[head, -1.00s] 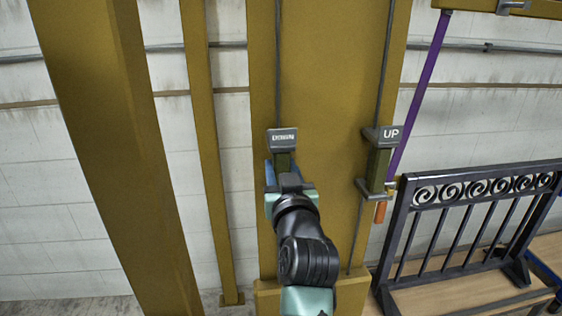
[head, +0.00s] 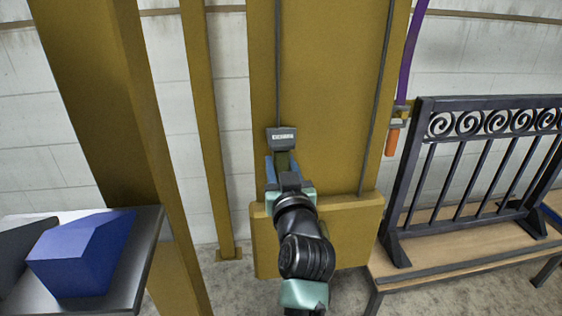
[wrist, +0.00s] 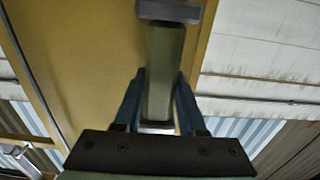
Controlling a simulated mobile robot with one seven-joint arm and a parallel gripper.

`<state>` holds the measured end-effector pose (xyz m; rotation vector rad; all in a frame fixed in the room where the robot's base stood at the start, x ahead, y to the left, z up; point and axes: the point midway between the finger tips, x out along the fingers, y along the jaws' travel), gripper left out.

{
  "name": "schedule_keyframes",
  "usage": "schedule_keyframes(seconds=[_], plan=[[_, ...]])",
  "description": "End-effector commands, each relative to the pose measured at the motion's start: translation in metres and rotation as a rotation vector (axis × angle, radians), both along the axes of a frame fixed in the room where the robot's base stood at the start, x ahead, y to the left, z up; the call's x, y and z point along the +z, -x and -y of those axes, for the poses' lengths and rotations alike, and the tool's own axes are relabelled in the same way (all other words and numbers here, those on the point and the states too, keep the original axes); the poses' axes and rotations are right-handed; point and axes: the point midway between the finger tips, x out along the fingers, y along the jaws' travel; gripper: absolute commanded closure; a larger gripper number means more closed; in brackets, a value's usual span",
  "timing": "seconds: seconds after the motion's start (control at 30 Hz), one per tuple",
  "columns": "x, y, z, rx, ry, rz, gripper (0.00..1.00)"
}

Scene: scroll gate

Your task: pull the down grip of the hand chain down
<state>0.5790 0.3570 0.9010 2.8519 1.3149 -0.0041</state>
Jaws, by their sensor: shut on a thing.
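The down grip (head: 282,158) hangs on the left strand of the hand chain (head: 278,70), in front of the wide yellow post. Its dark label plate (head: 282,136) sits just above my fingers. My gripper (head: 280,172) is shut on the grip's olive-green bar, with blue fingers on both sides. In the wrist view the bar (wrist: 163,70) stands between my two fingers (wrist: 157,100), with the grey plate (wrist: 168,12) beyond it. The right chain strand (head: 377,90) runs down the same post. The up grip is not in view.
A black scrollwork gate panel (head: 480,150) stands on a wooden bench (head: 460,245) at the right. A purple strap with an orange handle (head: 392,142) hangs beside it. A metal table (head: 150,245) with a blue block (head: 80,255) is at lower left.

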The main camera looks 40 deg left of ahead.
Motion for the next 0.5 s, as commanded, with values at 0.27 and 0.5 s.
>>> schedule_keyframes(seconds=[0.27, 0.5], plan=[[-0.0194, 0.0004, -0.0003, 0.002, 0.005, -0.007, 1.00], [-0.0211, 0.0006, -0.0004, 0.002, 0.008, -0.009, 1.00]])
